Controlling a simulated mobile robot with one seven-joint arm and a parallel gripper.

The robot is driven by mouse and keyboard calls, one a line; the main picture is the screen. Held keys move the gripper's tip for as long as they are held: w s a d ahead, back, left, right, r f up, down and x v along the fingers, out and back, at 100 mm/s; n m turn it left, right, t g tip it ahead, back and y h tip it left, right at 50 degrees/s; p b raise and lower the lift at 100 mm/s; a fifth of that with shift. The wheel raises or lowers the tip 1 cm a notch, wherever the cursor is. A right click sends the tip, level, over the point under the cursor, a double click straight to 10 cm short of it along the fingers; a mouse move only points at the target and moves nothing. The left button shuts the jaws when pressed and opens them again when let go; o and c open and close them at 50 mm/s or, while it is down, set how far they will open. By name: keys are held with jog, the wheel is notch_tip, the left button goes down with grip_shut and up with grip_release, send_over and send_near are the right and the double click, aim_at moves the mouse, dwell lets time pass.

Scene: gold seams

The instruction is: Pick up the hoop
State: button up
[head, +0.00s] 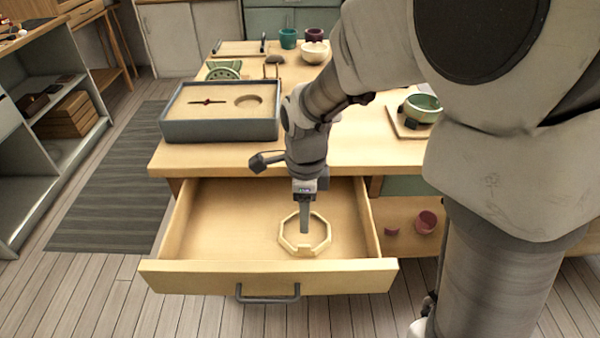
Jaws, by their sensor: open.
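The hoop (286,245) is a pale, cream-coloured octagonal ring. It lies flat in the right part of an open wooden drawer (215,278). My gripper (304,229) points down into the drawer, with its tip over the hoop's opening as seen from the head view. The jaws are open and hold nothing that I can see. The fingers overlap in this view, so the gap between them is hidden. I cannot tell whether they touch the hoop.
The drawer walls surround the hoop, and the left part of the drawer is empty. A grey-rimmed box (220,131) stands on the wooden table (200,158) above. A green bowl (422,107) sits at the right. A pink cup (426,222) is on the shelf below.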

aim_at(304, 245)
notch_tip(304, 245, down, 7)
jog(key=shift+f+b, duration=0.2)
jog(key=shift+b, duration=1)
notch_tip(304, 245, down, 5)
jog(key=b, duration=0.2)
jog(key=shift+b, duration=0.35)
grip_shut()
